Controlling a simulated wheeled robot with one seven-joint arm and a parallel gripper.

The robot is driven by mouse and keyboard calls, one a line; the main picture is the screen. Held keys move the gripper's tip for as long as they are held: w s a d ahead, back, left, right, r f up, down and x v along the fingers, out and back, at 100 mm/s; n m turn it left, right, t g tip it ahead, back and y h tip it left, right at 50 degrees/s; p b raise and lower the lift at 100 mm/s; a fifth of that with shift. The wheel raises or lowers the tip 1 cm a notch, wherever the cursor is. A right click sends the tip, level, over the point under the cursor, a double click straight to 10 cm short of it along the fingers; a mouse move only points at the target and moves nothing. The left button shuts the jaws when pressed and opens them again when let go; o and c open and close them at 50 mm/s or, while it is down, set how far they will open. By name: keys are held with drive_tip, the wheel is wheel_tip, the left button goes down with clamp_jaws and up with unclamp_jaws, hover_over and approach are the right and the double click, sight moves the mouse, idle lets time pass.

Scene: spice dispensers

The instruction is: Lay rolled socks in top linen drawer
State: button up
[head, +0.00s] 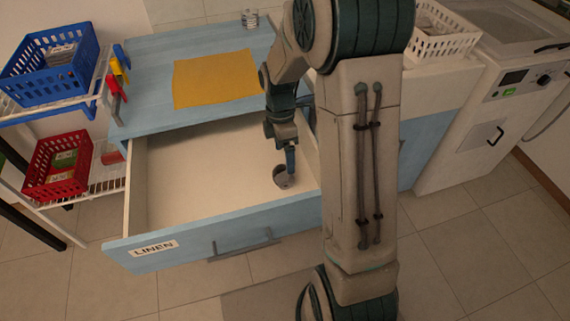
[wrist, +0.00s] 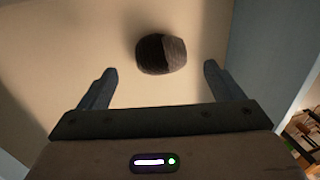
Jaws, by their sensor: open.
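The linen drawer (head: 160,192) is pulled out, with a "LINEN" label on its blue front. The rolled socks (head: 281,181), a dark grey-brown bundle, are in the right part of the drawer. In the wrist view the rolled socks (wrist: 161,54) show as a rounded bundle on the pale drawer floor, ahead of and between the fingers. My gripper (head: 290,160) reaches down into the drawer right by the socks in the head view. In the wrist view my gripper (wrist: 156,85) is open, its fingers apart with nothing between their tips.
A yellow cloth (head: 215,78) lies on the blue top above the drawer. A shelf at left holds a blue basket (head: 50,65) and a red basket (head: 57,166). A white basket (head: 440,35) stands at the back right. The drawer's left part is empty.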

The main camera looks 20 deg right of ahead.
drive_tip(key=v, duration=0.5)
drive_tip(key=s+r+m+t, duration=0.2)
drive_tip(key=s+r+m, duration=0.2)
drive_tip(key=s+m, duration=0.4)
drive_tip(key=s+a+r+m+t, duration=0.1)
drive_tip(key=s+r+m+t, duration=0.1)
drive_tip(key=s+r+m, duration=0.3)
drive_tip(key=shift+s+m+t, duration=0.4)
drive_tip(key=shift+s+m, duration=1.4)
drive_tip(key=shift+m, duration=0.7)
drive_tip(key=shift+a, duration=0.1)
